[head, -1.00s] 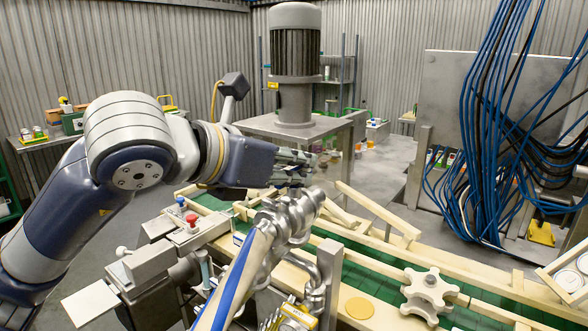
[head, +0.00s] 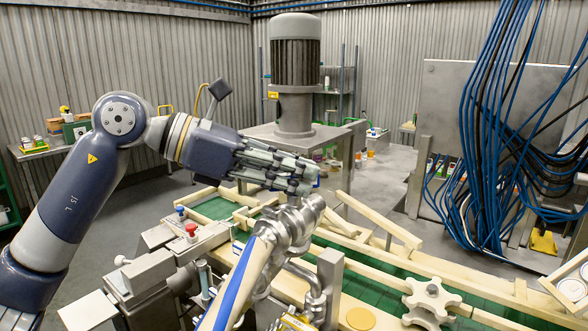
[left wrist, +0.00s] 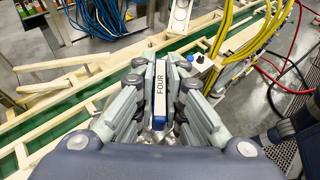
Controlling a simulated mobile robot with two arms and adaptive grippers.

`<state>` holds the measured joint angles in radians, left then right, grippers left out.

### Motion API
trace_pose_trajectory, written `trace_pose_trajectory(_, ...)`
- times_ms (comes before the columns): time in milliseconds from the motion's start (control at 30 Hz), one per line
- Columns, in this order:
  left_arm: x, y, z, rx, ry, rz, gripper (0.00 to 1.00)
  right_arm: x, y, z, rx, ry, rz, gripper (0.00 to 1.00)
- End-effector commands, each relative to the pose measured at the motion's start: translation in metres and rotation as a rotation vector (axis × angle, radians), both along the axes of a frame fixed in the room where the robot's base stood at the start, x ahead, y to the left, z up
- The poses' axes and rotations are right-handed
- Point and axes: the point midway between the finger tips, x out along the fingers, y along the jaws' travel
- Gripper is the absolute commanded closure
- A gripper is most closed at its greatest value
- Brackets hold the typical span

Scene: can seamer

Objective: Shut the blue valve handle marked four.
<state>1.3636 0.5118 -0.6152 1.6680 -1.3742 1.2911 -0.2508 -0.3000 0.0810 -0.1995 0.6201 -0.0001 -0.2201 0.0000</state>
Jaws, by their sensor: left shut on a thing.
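The blue valve handle (left wrist: 158,122) carries a white label reading FOUR and lies between the fingers of my left gripper (left wrist: 160,90) in the left wrist view. The gripper is shut on it, with a finger on each side. My right gripper is not in view.
A green conveyor (head: 375,268) with wooden rails runs behind the pipework. A white star-shaped knob (head: 430,303) stands at the lower right. A red button (head: 191,230) and a blue one (head: 180,211) sit on the left. Blue cables (head: 490,130) hang at the right.

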Motion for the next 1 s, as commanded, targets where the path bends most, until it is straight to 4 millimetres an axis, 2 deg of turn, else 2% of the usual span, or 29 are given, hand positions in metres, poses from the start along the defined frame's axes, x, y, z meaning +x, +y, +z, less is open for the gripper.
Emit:
trace_pose_trajectory(600, 0.0002, 0.0002, 0.0005, 0.001, -0.003, -0.049, 1.00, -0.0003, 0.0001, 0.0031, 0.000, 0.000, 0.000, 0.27)
trace_pose_trajectory(633, 0.0002, 0.0001, 0.0004, 0.001, -0.003, -0.049, 0.87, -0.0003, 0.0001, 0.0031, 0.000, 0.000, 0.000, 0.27)
trace_pose_trajectory(700, 0.0002, 0.0001, 0.0004, 0.001, -0.003, -0.049, 0.72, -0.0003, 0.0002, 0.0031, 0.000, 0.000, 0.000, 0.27)
trace_pose_trajectory(1000, 0.0001, 0.0000, 0.0000, 0.001, -0.002, -0.050, 0.70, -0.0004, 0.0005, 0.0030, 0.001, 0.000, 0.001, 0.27)
